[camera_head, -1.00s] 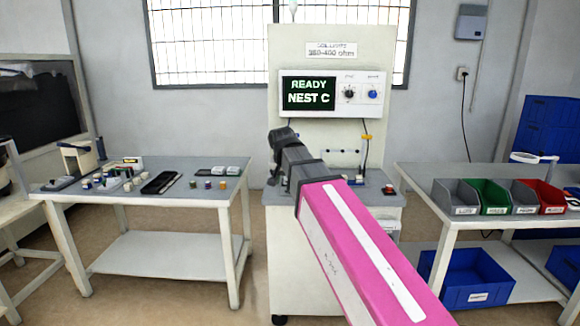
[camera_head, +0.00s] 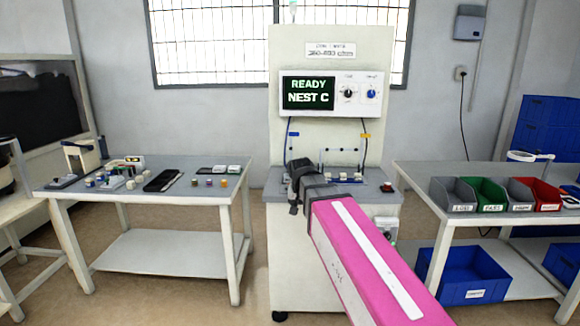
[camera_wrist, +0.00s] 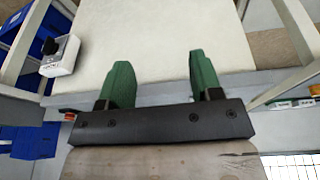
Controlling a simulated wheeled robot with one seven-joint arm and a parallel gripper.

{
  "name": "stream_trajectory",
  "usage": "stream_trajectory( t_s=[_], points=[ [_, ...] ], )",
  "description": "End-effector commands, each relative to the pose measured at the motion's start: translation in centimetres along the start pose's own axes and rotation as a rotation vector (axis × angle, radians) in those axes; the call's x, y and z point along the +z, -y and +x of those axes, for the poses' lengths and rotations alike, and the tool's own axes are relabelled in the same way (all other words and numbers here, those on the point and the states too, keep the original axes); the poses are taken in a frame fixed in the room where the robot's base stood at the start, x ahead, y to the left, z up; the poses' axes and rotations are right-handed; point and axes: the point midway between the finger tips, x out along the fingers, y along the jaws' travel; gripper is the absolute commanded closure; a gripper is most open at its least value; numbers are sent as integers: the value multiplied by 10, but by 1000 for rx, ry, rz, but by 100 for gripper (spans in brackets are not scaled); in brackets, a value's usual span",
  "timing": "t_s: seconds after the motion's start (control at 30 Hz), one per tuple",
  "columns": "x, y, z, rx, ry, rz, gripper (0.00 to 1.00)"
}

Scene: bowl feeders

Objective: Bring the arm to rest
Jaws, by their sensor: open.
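My arm, with its pink link, reaches up from the lower right in the head view toward the test station (camera_head: 325,150). Its dark wrist end is in front of the station's shelf and hides part of it. My gripper's fingertips are not clear in that view. In the wrist view my gripper (camera_wrist: 160,80) shows two green fingers set wide apart, open, with nothing between them. The pale front panel of the station (camera_wrist: 160,40) lies beyond the fingers.
The station's screen (camera_head: 308,94) reads "READY NEST C". A table (camera_head: 150,190) with small parts stands at left. At right a bench (camera_head: 440,220) carries grey, green and red bins (camera_head: 490,194), with a blue crate (camera_head: 468,278) below. A switch box (camera_wrist: 62,54) shows in the wrist view.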

Motion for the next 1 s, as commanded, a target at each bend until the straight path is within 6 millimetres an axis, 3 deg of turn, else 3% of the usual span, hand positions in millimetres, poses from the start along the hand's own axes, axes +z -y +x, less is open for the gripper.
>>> stream_trajectory(
  t_s=[0.2,0.6,0.8,1.0],
  points=[
    [39,-45,68,1,80,-39,41],
    [126,-118,168,-30,216,-102,41],
    [162,-141,197,-51,261,-120,41],
    [174,-149,207,-60,275,-127,41]
  ],
)
